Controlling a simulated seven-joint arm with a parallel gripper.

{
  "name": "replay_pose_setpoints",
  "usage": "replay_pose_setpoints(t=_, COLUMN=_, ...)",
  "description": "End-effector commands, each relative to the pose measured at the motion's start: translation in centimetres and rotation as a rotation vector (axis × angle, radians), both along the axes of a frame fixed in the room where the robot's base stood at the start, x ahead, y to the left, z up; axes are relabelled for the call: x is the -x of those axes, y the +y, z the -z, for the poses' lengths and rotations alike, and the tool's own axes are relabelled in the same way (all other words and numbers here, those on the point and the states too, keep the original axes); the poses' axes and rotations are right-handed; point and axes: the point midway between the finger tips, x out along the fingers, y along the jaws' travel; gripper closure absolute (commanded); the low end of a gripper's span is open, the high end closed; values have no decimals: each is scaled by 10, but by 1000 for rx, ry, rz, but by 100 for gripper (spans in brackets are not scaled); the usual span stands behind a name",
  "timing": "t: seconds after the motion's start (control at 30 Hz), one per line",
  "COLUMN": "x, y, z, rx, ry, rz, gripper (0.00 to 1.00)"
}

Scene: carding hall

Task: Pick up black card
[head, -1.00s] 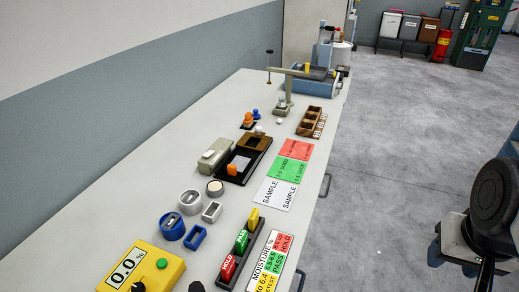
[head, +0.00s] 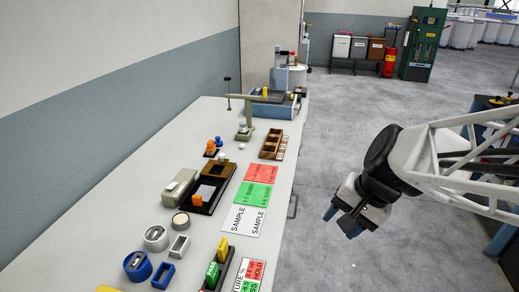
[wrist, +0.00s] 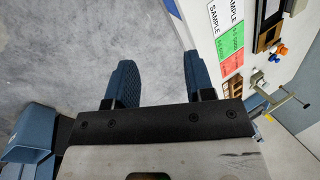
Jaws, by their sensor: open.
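I cannot make out a separate black card in either view. A black tray (head: 222,188) on the table holds a white sheet, an orange block and a brown box. My gripper (head: 341,222) hangs over the floor, to the right of the table and apart from it. In the wrist view its two blue fingers (wrist: 160,62) are spread wide with only grey floor between them. The gripper is open and empty.
The long white table (head: 187,135) carries a red, green and white sample mat (head: 254,195), a wooden compartment box (head: 272,145), a blue sharpener-like part (head: 137,266) and a card rack (head: 221,262). Floor between table and arm is clear. Bins (head: 358,47) stand far back.

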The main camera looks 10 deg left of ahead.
Motion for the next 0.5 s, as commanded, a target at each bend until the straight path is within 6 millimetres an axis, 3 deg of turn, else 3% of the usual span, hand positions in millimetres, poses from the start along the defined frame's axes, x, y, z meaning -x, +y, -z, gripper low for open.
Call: replay_pose_setpoints(t=0.5, x=-85, y=125, z=34, rx=-316, ry=292, rz=256, gripper=51)
